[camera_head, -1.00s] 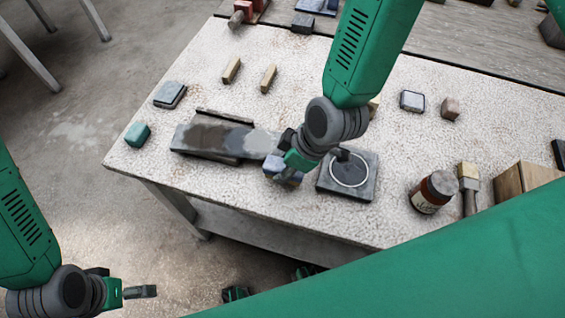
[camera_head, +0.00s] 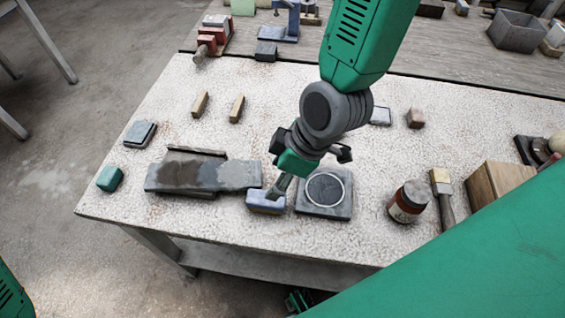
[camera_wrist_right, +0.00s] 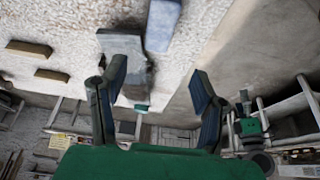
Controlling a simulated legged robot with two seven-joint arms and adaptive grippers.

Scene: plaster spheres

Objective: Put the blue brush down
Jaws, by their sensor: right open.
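The blue brush (camera_head: 266,201) lies on the speckled table (camera_head: 225,222), between a dark stone slab (camera_head: 190,178) and a dark square plate with a pale ring (camera_head: 325,195). Its dark handle points up and right towards my right gripper (camera_head: 312,158). That gripper is open and empty, just above and right of the brush, and appears apart from it. In the right wrist view the open fingers (camera_wrist_right: 158,75) have nothing between them, and the brush's blue block (camera_wrist_right: 162,24) shows at the top. My left gripper is out of view; only a bit of its arm shows at lower left.
A teal block (camera_head: 109,178) lies near the table's left corner. Two wooden pieces (camera_head: 200,104) (camera_head: 237,109) lie behind the slab, with bare table around them.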

